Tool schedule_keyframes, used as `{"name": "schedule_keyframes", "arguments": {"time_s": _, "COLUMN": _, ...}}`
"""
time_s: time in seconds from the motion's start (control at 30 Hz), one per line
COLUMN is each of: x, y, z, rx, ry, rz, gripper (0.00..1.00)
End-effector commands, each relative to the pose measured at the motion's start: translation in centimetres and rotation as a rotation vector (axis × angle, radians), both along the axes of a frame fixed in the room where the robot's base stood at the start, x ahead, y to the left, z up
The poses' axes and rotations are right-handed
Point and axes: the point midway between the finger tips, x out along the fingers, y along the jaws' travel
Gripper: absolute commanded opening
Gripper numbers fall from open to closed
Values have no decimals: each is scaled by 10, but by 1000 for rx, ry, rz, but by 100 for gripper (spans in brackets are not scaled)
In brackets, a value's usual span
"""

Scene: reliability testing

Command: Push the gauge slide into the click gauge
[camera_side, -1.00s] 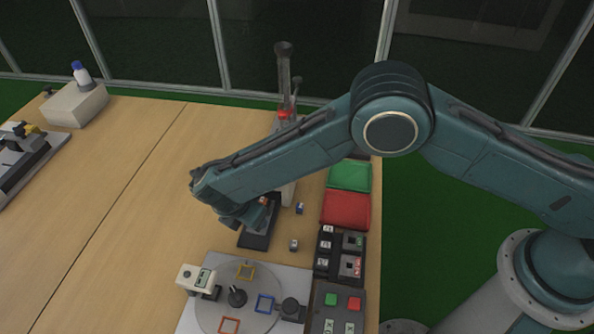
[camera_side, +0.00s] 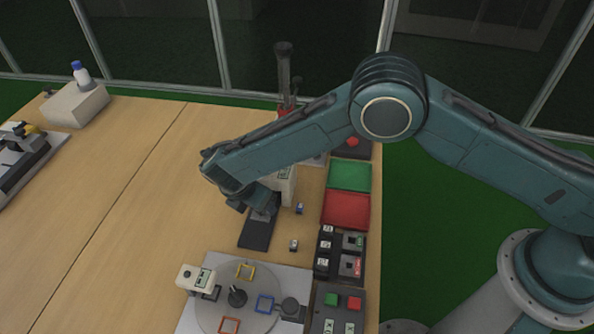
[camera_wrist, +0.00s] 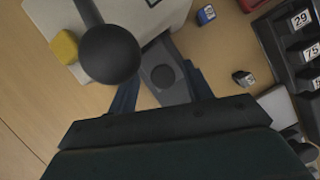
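The click gauge (camera_side: 283,186) is a pale box with a small display, partly behind my arm in the side view. Its pale body also shows at the top of the wrist view (camera_wrist: 172,14). A dark base plate (camera_side: 256,236) extends in front of it. The gauge slide (camera_wrist: 165,78) is a grey piece with a dark round button, its far end at the gauge body. My gripper (camera_side: 262,208) is low over the plate. Its blue fingers (camera_wrist: 165,90) stand apart on either side of the slide; contact is unclear. A black ball knob hides part of the gauge in the wrist view.
A blue cube (camera_side: 300,208) and a grey cube (camera_side: 294,245) lie right of the plate. Green (camera_side: 349,176) and red (camera_side: 345,210) trays stand further right. A turntable fixture (camera_side: 237,296) is in front.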

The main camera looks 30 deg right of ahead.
Motion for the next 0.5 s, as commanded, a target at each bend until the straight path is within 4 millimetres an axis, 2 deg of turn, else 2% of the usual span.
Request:
{"name": "schedule_keyframes", "arguments": {"time_s": 0.27, "x": -1, "y": 2, "z": 2, "rx": 0, "ry": 2, "rz": 1, "gripper": 50}}
{"name": "schedule_keyframes", "arguments": {"time_s": 0.5, "x": -4, "y": 9, "z": 19, "rx": 2, "ry": 1, "rz": 3, "gripper": 50}}
